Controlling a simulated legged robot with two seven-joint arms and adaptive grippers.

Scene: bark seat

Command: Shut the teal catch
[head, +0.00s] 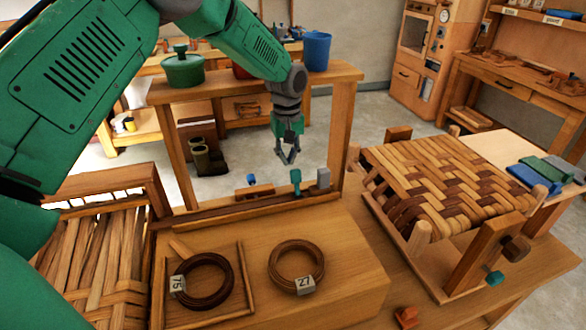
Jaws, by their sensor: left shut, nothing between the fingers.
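A small upright teal piece (295,181) stands on the wooden rail at the back of the bench, between a blue-and-red piece (253,187) and a grey block (323,178). Another small teal piece (495,278) is low at the front right corner of the woven seat frame. I cannot tell which of the two is the catch, or whether it is open. My left gripper (287,160) points down above and slightly behind the teal piece on the rail, apart from it. Its fingers are shut and empty. My right gripper is not in view.
The woven seat (440,180) stands at the right. Coils of bark marked 75 (208,283) and 27 (296,262) lie on the bench, the first in a tray (247,285). A basket of strips (90,250) is at the left. A green pot (182,70) and blue bucket (316,50) stand behind.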

